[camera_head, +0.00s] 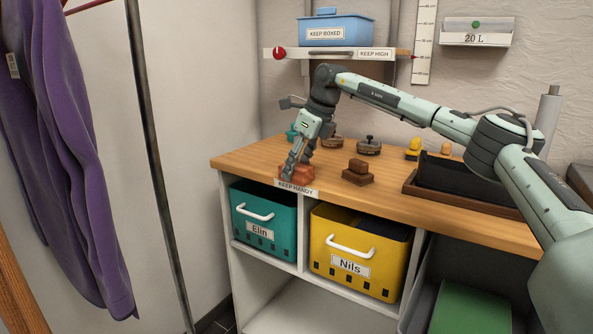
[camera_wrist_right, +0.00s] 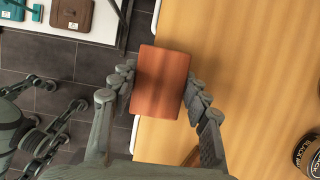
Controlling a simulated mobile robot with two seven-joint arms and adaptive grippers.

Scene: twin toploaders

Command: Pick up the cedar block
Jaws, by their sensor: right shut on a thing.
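The cedar block is a reddish-brown wooden block (camera_wrist_right: 160,82), seen between the fingers of my right gripper in the right wrist view. My right gripper (camera_head: 297,168) is shut on it, with a finger against each side. In the head view it is at the left front corner of the wooden counter, just above the "KEEP HANDY" label (camera_head: 297,189). Reddish wood (camera_head: 308,176) shows around the fingertips there, partly hidden by them. My left gripper (camera_wrist_right: 62,98) shows only in the right wrist view, at the left edge, empty with its fingers apart.
A darker brown block stack (camera_head: 358,173) stands to the right on the counter (camera_head: 333,188). A teal bin (camera_head: 262,215) and a yellow bin (camera_head: 357,250) sit below. A shelf (camera_head: 340,54) hangs above.

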